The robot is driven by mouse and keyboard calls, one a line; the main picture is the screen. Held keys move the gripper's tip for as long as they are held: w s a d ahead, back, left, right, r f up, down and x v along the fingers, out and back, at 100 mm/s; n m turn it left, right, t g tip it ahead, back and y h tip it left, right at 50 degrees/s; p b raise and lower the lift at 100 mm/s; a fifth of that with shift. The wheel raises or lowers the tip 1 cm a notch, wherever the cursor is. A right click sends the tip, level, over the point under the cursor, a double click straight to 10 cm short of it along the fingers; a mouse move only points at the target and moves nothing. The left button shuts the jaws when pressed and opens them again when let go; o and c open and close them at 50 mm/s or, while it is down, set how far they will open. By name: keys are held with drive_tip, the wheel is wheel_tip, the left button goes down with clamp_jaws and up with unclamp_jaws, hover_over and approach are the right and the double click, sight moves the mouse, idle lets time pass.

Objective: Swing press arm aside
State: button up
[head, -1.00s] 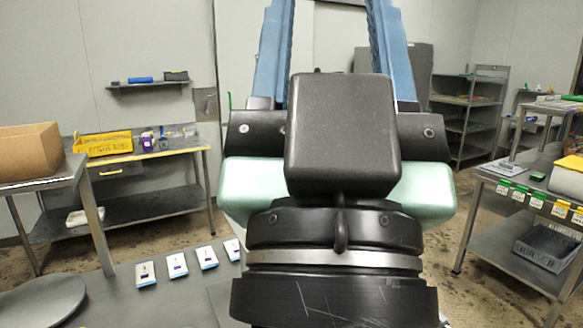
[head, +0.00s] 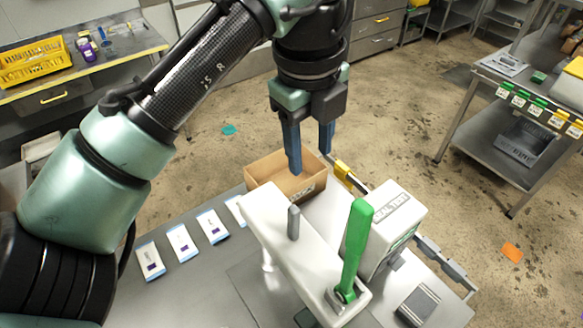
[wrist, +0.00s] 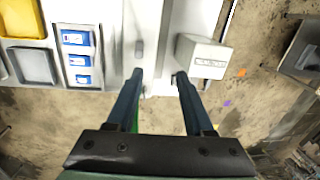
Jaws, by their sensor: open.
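The press arm (head: 272,232) is a long white bar above the grey bench in the head view. A grey upright peg (head: 293,222) stands on it, and a green lever (head: 357,240) rises at its near end. The peg also shows in the wrist view (wrist: 139,48), just ahead of the left fingertip. My gripper (head: 310,161) has two blue fingers pointing down, open and empty. In the head view it appears beyond the peg, over the cardboard box, apart from the press arm. The wrist view shows the spread fingers (wrist: 160,75) too.
A white box marked SEAL TEST (head: 392,225) stands right of the green lever. Several white-and-blue packets (head: 181,243) lie at left. A dark grey block (head: 418,304) is at near right. Floor beyond is mostly clear.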

sight(294, 208)
drive_tip(key=shift+m+g+y, duration=0.3)
drive_tip(key=shift+g, duration=0.2)
drive_tip(key=f+p, duration=0.1)
drive_tip(key=f, duration=0.3)
drive_tip(key=s+a+f+p, duration=0.1)
drive_tip(key=f, duration=0.3)
drive_tip(key=a+f+p, duration=0.1)
drive_tip(key=f, duration=0.3)
drive_tip(key=shift+s+f, duration=0.35)
clamp_jaws()
idle(0.6)
